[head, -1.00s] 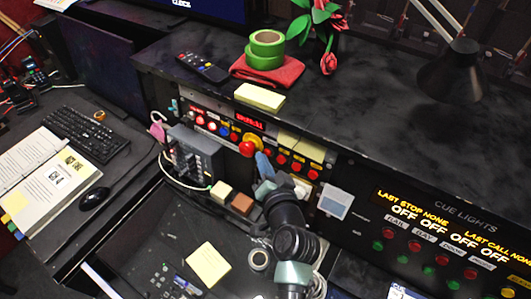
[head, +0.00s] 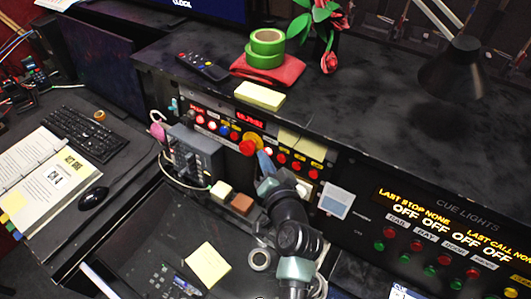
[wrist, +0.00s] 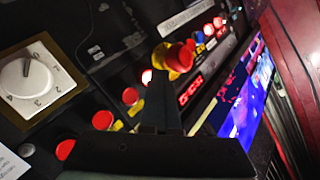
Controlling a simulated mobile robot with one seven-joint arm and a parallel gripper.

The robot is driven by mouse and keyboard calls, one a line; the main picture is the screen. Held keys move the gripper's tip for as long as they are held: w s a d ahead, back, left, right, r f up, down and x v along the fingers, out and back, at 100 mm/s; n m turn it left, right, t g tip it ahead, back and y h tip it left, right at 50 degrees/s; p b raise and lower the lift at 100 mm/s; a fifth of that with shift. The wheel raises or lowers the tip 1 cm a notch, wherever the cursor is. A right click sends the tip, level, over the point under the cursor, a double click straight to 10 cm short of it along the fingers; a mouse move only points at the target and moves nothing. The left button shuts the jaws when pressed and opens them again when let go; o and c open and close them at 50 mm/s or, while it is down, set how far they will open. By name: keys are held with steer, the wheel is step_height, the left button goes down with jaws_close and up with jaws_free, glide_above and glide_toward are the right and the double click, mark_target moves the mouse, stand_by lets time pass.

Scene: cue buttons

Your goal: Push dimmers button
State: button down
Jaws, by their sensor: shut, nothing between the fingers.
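A row of red buttons with yellow labels runs along the black control panel (head: 345,172). In the head view they include one button (head: 282,160) just right of my fingertips; the labels are too small to read, so I cannot tell which is dimmers. The wrist view shows red buttons (wrist: 103,120) and a brightly lit one (wrist: 147,76) beside my fingers. My gripper (head: 264,163) is shut and empty, its tips close in front of the panel. In the wrist view the shut fingers (wrist: 160,95) partly cover the row. I cannot tell whether they touch a button.
A large red knob on a yellow base (wrist: 180,57) is close to the fingers. A grey box (head: 192,158) stands left of the arm. A white rotary dial (wrist: 32,78) is at the wrist view's left. Yellow notes (head: 290,139) hang above the buttons.

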steer(key=shift+r, duration=0.2)
stand_by(0.3)
steer(key=s+a+p, duration=0.3)
steer(key=s+p, duration=0.1)
steer(key=s, duration=0.1)
steer(key=shift+a+r, duration=0.3)
steer(key=shift+r, duration=0.05)
stand_by(0.4)
steer(key=w+a+r+n+t+b, duration=0.1)
steer(key=w+r+n+t+b, duration=0.15)
steer(key=r, duration=1.15)
steer(key=w+r+n+t+b, duration=0.15)
steer(key=r+t, duration=0.25)
steer(key=r, duration=1.1)
steer(key=s+d+r+n+t+h+b, duration=0.1)
steer(key=s+r+t, duration=0.2)
steer(key=s+r, duration=0.5)
steer(key=s+r+n+t+h+b, duration=0.1)
steer(key=s+r+t+h, duration=0.1)
steer(key=s+r, duration=0.6)
step_height(320, 180, up, 6)
steer(key=shift+d+f+t, duration=0.25)
steer(key=shift+d+t, duration=0.1)
steer(key=shift+t, duration=0.1)
